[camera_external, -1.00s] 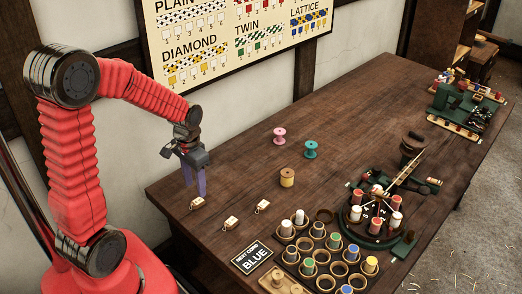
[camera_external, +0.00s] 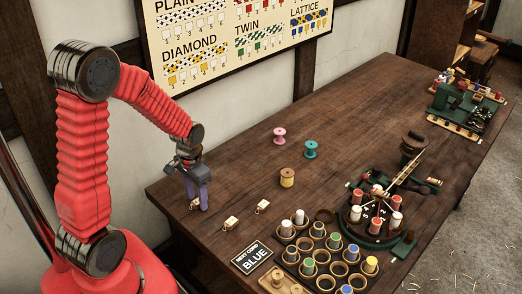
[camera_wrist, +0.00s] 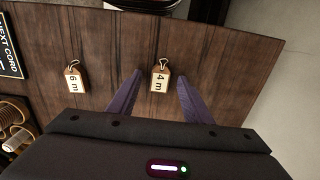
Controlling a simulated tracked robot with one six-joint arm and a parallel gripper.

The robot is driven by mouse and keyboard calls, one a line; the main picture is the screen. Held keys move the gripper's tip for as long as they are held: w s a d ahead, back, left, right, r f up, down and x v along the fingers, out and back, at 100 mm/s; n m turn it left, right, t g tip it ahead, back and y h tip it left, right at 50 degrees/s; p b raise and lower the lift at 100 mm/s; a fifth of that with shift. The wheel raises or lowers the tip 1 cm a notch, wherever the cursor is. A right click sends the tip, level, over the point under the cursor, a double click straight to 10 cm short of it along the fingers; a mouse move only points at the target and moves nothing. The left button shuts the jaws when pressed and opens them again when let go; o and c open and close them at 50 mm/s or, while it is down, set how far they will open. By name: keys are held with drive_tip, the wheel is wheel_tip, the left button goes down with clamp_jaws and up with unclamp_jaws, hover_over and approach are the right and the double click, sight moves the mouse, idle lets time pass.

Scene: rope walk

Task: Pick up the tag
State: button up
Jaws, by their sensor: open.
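Three small wooden tags with metal clips lie on the bench near its left end. One tag, marked "4 m" (camera_wrist: 159,80), lies between my open purple fingers in the wrist view, and this tag (camera_external: 195,205) is partly hidden by the fingers in the external view. My gripper (camera_external: 197,205) points down over it, its fingertips low, close to the bench top; it also shows in the wrist view (camera_wrist: 160,85). I cannot tell whether the fingers touch the tag. A second tag, marked "6 m" (camera_wrist: 74,80), lies to one side. The middle tag (camera_external: 231,223) and the right tag (camera_external: 262,206) lie apart from my gripper.
A "NEXT CORD BLUE" sign (camera_external: 252,262) lies near the front edge. A bobbin rack (camera_external: 322,262) and a round braiding stand (camera_external: 372,232) stand to the right. The bench's back left is clear.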

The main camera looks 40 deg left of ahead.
sight(197, 201)
drive_tip(key=shift+f, duration=0.1)
idle(0.5)
drive_tip(key=c, duration=1.1)
wheel_tip(197, 201, up, 10)
idle(0.3)
idle(0.5)
